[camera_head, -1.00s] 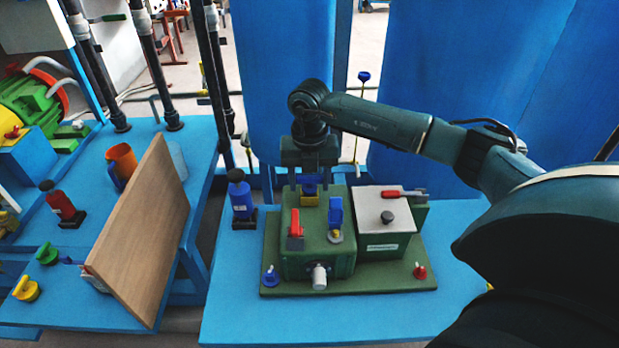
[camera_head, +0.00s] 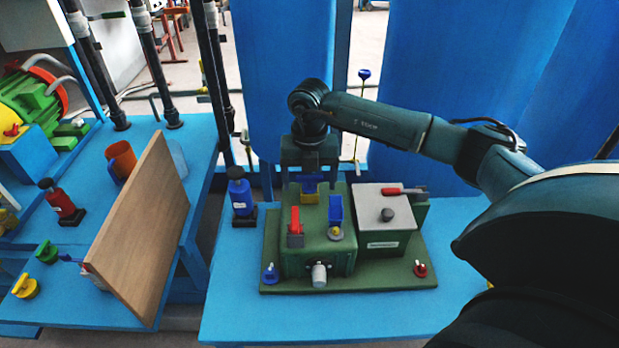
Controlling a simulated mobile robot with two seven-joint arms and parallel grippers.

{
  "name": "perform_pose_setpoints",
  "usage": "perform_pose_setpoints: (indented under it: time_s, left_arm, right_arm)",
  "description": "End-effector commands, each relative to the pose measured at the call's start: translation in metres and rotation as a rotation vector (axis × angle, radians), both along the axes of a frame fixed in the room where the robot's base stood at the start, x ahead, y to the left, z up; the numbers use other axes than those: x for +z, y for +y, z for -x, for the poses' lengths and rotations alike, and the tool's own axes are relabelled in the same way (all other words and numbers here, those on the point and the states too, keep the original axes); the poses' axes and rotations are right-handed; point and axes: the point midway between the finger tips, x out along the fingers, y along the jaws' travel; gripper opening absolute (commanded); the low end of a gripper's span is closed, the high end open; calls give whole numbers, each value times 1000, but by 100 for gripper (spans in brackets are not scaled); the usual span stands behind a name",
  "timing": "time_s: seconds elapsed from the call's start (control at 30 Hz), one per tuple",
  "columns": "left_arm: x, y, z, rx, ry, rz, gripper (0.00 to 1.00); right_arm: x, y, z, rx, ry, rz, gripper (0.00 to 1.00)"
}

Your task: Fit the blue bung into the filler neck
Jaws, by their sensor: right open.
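A blue piece (camera_head: 309,184), which looks like the bung, sits upright at the rear top of the green autoclave unit (camera_head: 305,262). A yellow part shows just below it. The filler neck itself is hidden or cannot be told apart there. My right gripper (camera_head: 310,178) points down from above, open, with its fingers to either side of the blue piece. I cannot tell whether the fingers touch it. My left gripper is not in view.
A red lever (camera_head: 295,225) and a blue lever (camera_head: 335,210) stand close in front of my right gripper. A grey-lidded box (camera_head: 383,205) is to the right. A blue bottle (camera_head: 240,195) stands left of the unit. The blue bench (camera_head: 235,315) is clear in front.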

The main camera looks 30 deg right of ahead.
Motion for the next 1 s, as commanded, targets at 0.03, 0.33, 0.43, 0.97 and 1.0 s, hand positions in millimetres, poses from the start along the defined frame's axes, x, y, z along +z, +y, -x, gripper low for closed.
perform_pose_setpoints:
  time_s: [0.03, 0.33, 0.43, 0.97, 1.0]
  left_arm:
    - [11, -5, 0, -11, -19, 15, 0]
    - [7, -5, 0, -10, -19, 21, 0]
    - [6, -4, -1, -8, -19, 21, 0]
    - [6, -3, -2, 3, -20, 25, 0]
    - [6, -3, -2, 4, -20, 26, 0]
  right_arm:
    - [10, 0, -1, 0, -5, 0, 80]
    - [82, 0, -1, 1, -6, -1, 80]
    - [102, 0, -1, 0, -5, 0, 80]
    - [132, 0, 0, 0, 0, 0, 80]
    - [132, 0, 0, 0, -1, -1, 80]
